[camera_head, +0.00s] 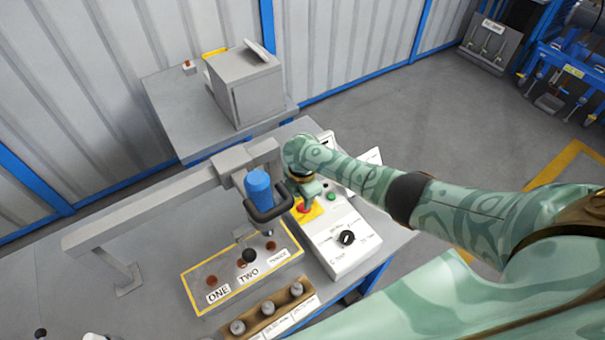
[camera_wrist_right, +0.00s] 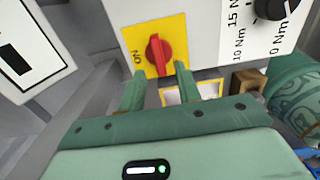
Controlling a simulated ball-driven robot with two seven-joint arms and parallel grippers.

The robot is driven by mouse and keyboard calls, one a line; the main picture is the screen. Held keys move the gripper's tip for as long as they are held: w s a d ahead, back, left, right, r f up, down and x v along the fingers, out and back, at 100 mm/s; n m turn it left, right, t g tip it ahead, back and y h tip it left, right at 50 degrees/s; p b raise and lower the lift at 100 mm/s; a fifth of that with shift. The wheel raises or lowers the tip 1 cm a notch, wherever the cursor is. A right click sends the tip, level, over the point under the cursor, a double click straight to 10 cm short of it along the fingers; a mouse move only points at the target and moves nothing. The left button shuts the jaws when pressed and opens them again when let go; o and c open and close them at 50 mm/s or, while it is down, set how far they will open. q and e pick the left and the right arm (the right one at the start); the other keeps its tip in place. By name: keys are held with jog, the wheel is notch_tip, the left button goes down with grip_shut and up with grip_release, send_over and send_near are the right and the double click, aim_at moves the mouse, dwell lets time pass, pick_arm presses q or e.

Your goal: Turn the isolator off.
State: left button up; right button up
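The isolator is a red rotary knob (camera_wrist_right: 158,52) on a yellow plate (camera_wrist_right: 177,30), on the face of a light grey control box (camera_wrist_right: 205,12). The knob lies along the plate's upright direction, and "ON" is printed at its left. In the head view the knob (camera_head: 304,208) is partly covered by my right gripper (camera_head: 308,193). In the wrist view my right gripper (camera_wrist_right: 158,72) is open, its fingers just below and to either side of the knob. Contact cannot be told. My left gripper is not in view.
A socket holder (camera_head: 268,309) stands in front.

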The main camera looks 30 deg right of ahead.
aim_at(302, 205)
notch_tip(302, 205, up, 13)
jog(key=p, duration=0.5)
jog(key=shift+f, duration=0.1)
